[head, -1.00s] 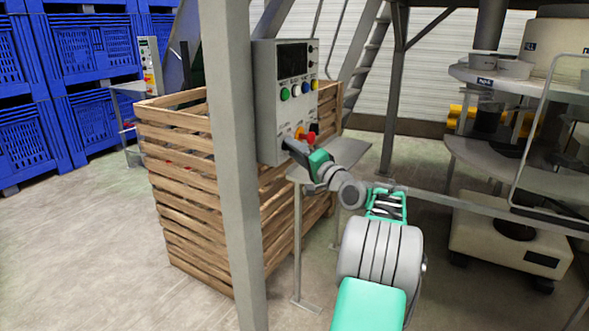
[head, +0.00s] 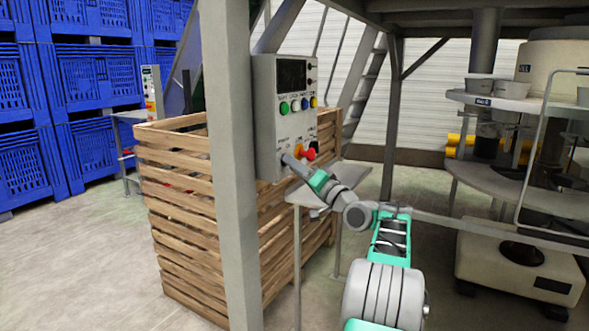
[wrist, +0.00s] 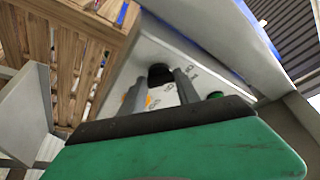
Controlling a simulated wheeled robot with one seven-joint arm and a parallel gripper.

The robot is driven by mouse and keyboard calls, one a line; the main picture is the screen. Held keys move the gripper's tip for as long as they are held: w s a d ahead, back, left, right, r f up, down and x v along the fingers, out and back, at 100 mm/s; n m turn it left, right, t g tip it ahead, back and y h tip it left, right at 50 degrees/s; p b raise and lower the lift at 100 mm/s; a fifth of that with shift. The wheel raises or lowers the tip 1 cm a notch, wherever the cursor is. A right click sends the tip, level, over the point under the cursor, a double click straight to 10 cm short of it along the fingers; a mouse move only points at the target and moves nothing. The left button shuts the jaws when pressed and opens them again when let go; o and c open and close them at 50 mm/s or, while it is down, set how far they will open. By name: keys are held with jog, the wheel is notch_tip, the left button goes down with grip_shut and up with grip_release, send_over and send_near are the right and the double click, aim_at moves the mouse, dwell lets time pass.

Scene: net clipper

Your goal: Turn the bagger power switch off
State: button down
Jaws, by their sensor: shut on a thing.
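The grey bagger control box (head: 265,110) faces right, with a dark screen above a row of coloured buttons. A black round knob (wrist: 160,73) low on its panel shows in the wrist view; I take it for the power switch. My gripper (wrist: 161,76) has its two grey fingers on either side of this knob, shut on it. In the head view my gripper (head: 286,158) reaches the lower left of the panel and hides the knob. Its turned position cannot be told.
A red mushroom button (head: 308,154) on a yellow base sits just right of my gripper. A grey post (head: 232,200) stands in front of the wooden slatted crate (head: 190,225). A small metal table (head: 325,205) is under my wrist.

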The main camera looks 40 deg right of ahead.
jog(key=shift+f, duration=0.1)
jog(key=c, duration=0.9)
grip_release()
jog(key=shift+s, duration=0.1)
jog(key=v, duration=0.7)
jog(key=shift+s, duration=0.3)
